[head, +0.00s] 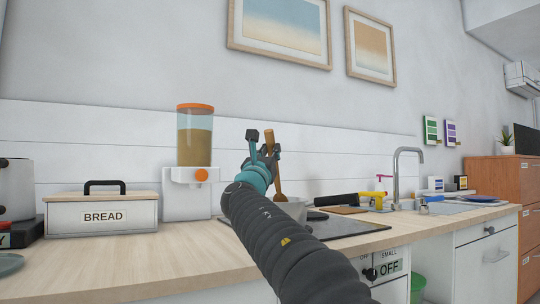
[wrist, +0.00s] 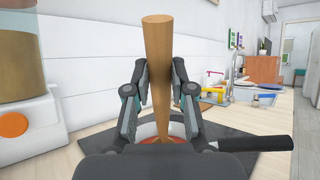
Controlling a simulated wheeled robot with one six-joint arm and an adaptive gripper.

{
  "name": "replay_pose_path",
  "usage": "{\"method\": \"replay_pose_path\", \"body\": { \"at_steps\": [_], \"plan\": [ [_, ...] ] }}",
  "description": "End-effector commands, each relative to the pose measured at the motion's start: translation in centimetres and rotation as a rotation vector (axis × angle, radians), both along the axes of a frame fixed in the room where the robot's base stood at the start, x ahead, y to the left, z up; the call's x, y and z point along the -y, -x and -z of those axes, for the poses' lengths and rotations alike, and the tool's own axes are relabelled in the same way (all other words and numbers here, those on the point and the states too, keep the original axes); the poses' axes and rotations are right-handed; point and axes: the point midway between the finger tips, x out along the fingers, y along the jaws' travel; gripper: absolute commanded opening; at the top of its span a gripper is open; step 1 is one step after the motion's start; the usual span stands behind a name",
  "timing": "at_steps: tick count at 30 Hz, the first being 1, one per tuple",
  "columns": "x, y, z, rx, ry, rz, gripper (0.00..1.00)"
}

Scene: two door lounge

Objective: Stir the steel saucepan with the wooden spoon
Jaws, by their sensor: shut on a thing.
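The wooden spoon (wrist: 158,65) stands nearly upright between the fingers of my gripper (wrist: 159,92), which is shut on its handle. In the head view the spoon (head: 277,170) leans slightly and its lower end reaches down to the steel saucepan (head: 294,210). My gripper (head: 264,160) is above the pan, and my arm hides much of it. In the wrist view the saucepan shows reddish contents (wrist: 150,138) below the fingers, with a black handle (wrist: 252,143) pointing right. Whether the spoon's tip touches the pan bottom is hidden.
The saucepan is on a dark hob (head: 345,228). A cereal dispenser (head: 195,145) and a bread box (head: 102,214) stand to the left. The front-left counter is clear.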

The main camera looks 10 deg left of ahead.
Motion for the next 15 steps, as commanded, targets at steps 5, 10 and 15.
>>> {"method": "replay_pose_path", "body": {
  "at_steps": [5, 10, 15],
  "plan": [
    [-0.2, 0.6, -1.3, 0.000, 0.001, 0.001, 0.00],
    [-0.3, 1.2, -2.3, 0.000, 0.000, 0.000, 0.00],
    [-0.4, 1.8, -3.3, 0.000, -0.001, -0.001, 0.00]
  ]
}}
